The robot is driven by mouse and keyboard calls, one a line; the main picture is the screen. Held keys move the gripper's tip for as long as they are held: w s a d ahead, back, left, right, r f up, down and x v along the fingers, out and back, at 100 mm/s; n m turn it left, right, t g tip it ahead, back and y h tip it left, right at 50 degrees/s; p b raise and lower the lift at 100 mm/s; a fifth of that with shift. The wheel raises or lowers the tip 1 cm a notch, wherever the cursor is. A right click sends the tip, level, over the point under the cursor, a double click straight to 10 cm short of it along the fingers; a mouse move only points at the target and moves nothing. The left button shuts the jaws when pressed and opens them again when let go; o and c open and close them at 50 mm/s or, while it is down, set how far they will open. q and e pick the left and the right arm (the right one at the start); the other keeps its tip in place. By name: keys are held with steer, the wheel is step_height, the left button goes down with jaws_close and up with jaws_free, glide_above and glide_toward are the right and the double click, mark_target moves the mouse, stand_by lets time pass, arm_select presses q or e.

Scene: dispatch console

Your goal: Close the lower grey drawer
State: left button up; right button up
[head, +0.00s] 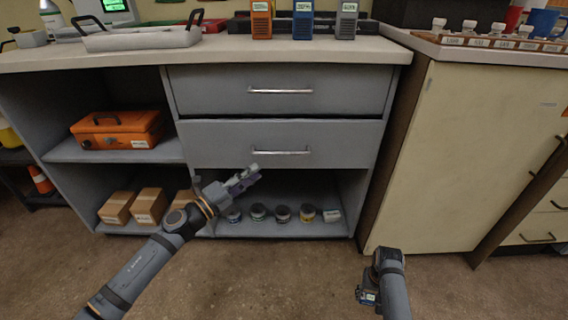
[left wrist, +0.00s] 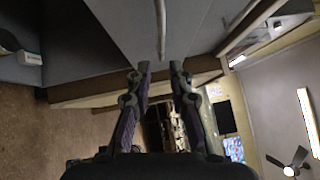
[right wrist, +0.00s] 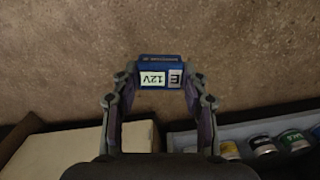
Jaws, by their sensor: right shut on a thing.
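The lower grey drawer (head: 215,145) sits under the upper grey drawer (head: 215,90). My left gripper (head: 254,174) is just below and in front of this drawer's lower edge. In the left wrist view its fingers (left wrist: 160,68) are apart with nothing between them, and a handle bar (left wrist: 162,30) shows beyond the tips. My right gripper (right wrist: 160,85) is shut on a blue battery (right wrist: 160,62) marked 12V, low over the floor at the right.
Jars (head: 258,212) stand on the open shelf below the drawers. Cartons (head: 150,206) and an orange toolbox (head: 117,130) fill the left shelves. A cream cabinet (head: 445,150) stands right. The countertop (head: 220,54) holds a tray (head: 140,40) and radios. Floor in front is clear.

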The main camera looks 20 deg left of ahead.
mark_target(282, 153)
arm_select(q)
steer(key=shift+r, duration=0.15)
arm_select(e)
steer(key=shift+r, duration=0.15)
steer(key=shift+r+p, duration=0.15)
steer(key=shift+p, duration=0.15)
arm_select(q)
steer(key=x, duration=1.2)
jaws_close()
